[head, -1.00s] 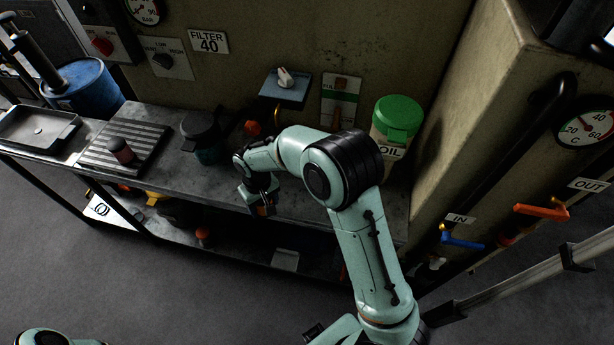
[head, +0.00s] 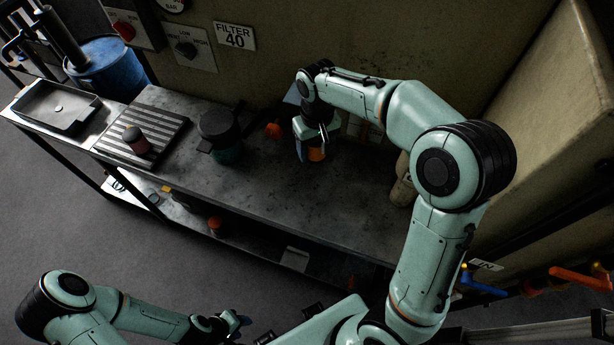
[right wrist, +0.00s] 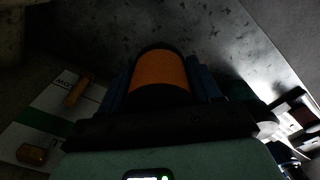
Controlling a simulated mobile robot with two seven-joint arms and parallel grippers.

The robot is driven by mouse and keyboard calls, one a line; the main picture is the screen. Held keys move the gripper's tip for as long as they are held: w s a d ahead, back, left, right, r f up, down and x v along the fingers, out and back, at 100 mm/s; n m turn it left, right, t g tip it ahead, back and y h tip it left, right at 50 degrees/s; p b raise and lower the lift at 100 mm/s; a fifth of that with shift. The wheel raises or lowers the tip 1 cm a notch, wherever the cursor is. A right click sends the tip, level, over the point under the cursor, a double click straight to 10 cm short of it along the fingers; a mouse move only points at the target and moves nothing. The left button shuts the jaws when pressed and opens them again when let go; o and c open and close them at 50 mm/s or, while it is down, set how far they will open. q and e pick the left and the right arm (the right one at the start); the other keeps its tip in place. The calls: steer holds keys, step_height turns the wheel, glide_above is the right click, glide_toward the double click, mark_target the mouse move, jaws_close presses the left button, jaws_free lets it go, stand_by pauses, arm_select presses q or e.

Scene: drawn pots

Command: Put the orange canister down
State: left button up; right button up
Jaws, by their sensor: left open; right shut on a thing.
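The orange canister (head: 316,154) is between the fingers of my right gripper (head: 314,150), over the back part of the bench (head: 290,205). In the right wrist view the canister (right wrist: 160,72) shows an orange body with dark ends, held between two blue fingers. I cannot tell whether its base touches the bench top. My left gripper (head: 238,325) is low at the bottom of the head view, in front of the bench, open and apart from any object.
A ribbed tray (head: 165,125) carries a dark red can (head: 136,140). A dark pot (head: 218,130) stands to its right, with an orange-red thing (head: 273,130) behind. A shallow pan (head: 55,106) lies at the left end. The bench's middle front is clear.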

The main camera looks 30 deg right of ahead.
steer(key=b, duration=0.1)
glide_above(315, 189)
step_height(315, 189, down, 12)
steer(key=shift+f, duration=0.2)
arm_select(q)
steer(key=shift+s+f, duration=0.85)
steer(key=shift+f, duration=0.1)
arm_select(e)
steer(key=shift+f, duration=2.35)
steer(key=shift+f+b, duration=0.25)
steer(key=shift+b, duration=0.05)
steer(key=o, duration=1.1)
arm_select(q)
steer(key=shift+s+f, duration=0.1)
steer(key=shift+f, duration=0.05)
arm_select(e)
steer(key=shift+o, duration=0.2)
steer(key=shift+r, duration=0.15)
